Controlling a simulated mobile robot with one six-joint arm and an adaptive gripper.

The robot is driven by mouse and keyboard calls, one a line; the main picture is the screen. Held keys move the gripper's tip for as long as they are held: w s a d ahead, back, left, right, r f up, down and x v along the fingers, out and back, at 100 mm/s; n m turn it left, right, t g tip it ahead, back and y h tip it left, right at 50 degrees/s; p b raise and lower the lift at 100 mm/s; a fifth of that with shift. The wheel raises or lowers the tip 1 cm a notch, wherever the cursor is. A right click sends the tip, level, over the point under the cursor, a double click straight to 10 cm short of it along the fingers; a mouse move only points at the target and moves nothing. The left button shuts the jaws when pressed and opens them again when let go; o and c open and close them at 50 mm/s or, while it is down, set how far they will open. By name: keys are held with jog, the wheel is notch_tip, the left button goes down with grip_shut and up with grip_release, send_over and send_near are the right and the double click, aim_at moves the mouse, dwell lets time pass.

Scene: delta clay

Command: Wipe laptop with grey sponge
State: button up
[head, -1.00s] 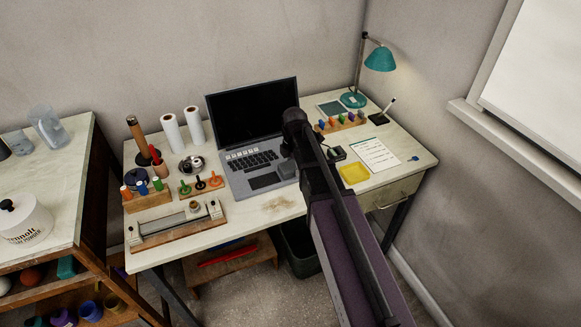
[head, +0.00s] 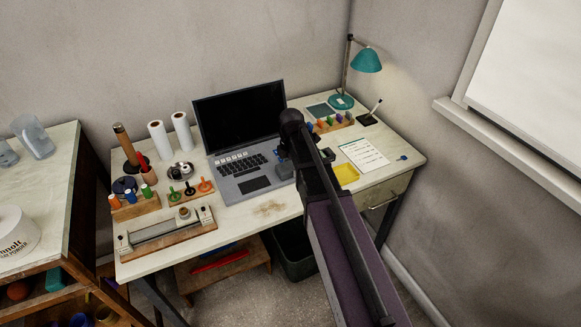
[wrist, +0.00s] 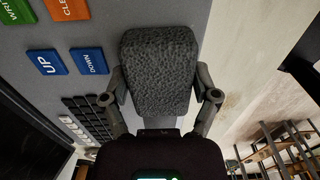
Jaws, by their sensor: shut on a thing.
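The laptop (head: 240,188) stands open on the desk with a dark screen. Its grey deck (wrist: 90,25) also fills much of the wrist view, with dark keys and blue, orange and green labelled buttons. My gripper (wrist: 162,88) is shut on the grey sponge (wrist: 160,65), a rough dark block between the two fingers. My arm hides the laptop's right edge there. I cannot tell whether the sponge touches the deck.
A yellow tray (head: 346,174) and a paper sheet (head: 364,154) lie right of my arm. A teal lamp (head: 366,60) stands behind. Paper rolls (head: 182,132) and stamps (head: 189,188) stand left of the laptop. A brownish stain (head: 268,208) marks the desk front.

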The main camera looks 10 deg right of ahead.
aim_at(280, 168)
dwell(0.3)
jog(key=shift+s+a, duration=0.25)
jog(key=shift+a, duration=0.7)
jog(key=shift+s+a, duration=0.25)
jog(key=shift+a, duration=0.7)
jog(key=shift+r, duration=0.1)
jog(key=shift+r+p, duration=3)
jog(key=shift+p, duration=0.15)
jog(key=shift+r+p, duration=1.45)
jog(key=shift+p, duration=0.05)
jog(key=shift+r, duration=0.15)
